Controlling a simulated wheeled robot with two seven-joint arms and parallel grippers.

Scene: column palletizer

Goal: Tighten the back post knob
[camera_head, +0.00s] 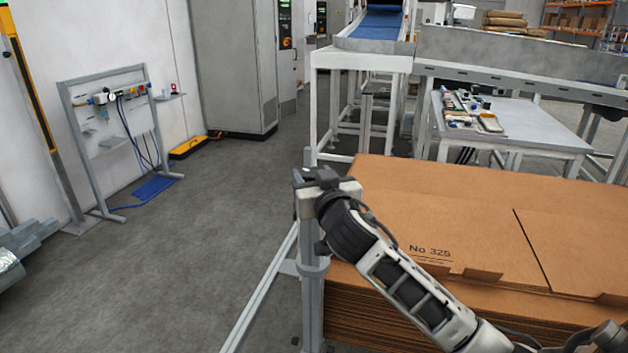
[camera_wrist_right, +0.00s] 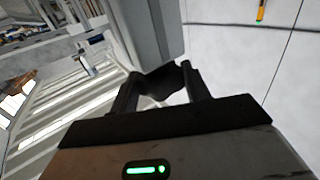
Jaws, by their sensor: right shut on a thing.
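My right gripper (camera_head: 312,178) is at the upper part of a grey upright post (camera_head: 312,300), beside the stack of cardboard. In the right wrist view my right gripper (camera_wrist_right: 160,85) has its two dark fingers on either side of a black knob (camera_wrist_right: 165,78), shut on it. The grey post (camera_wrist_right: 152,30) stands just beyond the knob there. In the head view I cannot tell the knob apart from the dark fingers. My left gripper is in neither view.
A stack of flat brown cardboard (camera_head: 450,210) fills the right front, below my right arm. A table (camera_head: 520,135) with small items stands behind it. A pneumatic panel stand (camera_head: 105,140) and a grey cabinet (camera_head: 235,70) stand left. The floor (camera_head: 190,260) between is clear.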

